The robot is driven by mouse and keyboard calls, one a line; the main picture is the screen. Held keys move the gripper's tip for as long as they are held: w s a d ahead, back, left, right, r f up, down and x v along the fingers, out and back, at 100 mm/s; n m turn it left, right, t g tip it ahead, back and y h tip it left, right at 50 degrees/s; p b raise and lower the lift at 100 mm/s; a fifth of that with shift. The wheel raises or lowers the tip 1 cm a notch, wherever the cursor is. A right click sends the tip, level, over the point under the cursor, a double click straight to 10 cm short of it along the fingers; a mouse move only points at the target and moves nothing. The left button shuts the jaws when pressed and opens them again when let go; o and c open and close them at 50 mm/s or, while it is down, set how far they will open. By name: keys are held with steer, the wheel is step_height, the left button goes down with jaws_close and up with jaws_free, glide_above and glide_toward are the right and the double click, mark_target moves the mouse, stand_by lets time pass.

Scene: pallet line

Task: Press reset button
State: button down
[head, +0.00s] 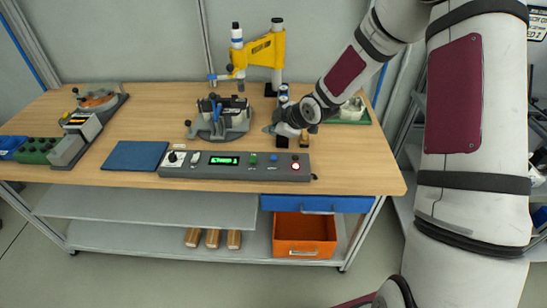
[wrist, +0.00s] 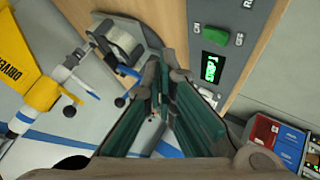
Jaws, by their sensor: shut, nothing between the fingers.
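The grey control panel (head: 235,172) lies along the table's front edge. It carries a black knob, a white switch, a green lit display (head: 223,160), a green switch (head: 252,157), a small blue button (head: 273,158), a dark button and a lit red button (head: 295,167). In the wrist view the panel (wrist: 238,52) shows the display and the green switch (wrist: 214,38); a label beginning "RE" is cut off at the top, and its button is out of frame. My gripper (wrist: 165,78) is shut and empty. In the head view my gripper (head: 283,140) is just behind the panel's right part.
A grey fixture (head: 220,122) with blue-handled pliers stands behind the panel. A yellow press (head: 262,52) stands at the back. A blue mat (head: 134,155) lies left of the panel. A green tray (head: 352,115) is at the back right.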

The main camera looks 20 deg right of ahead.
steer(key=b, duration=0.4)
glide_above(272, 158)
step_height(272, 158, down, 7)
steer(key=shift+r, duration=0.15)
steer(key=shift+s+f, duration=0.1)
steer(key=shift+f, duration=0.65)
steer(key=shift+f, duration=0.1)
stand_by(0.5)
steer(key=shift+f, duration=0.35)
steer(key=shift+f+b, duration=0.45)
stand_by(0.7)
steer(key=shift+r, duration=0.1)
steer(key=shift+r+p, duration=0.55)
steer(key=shift+r, duration=0.25)
steer(key=shift+r, duration=0.1)
steer(key=shift+r+p, duration=1.35)
steer(key=shift+r, duration=1.1)
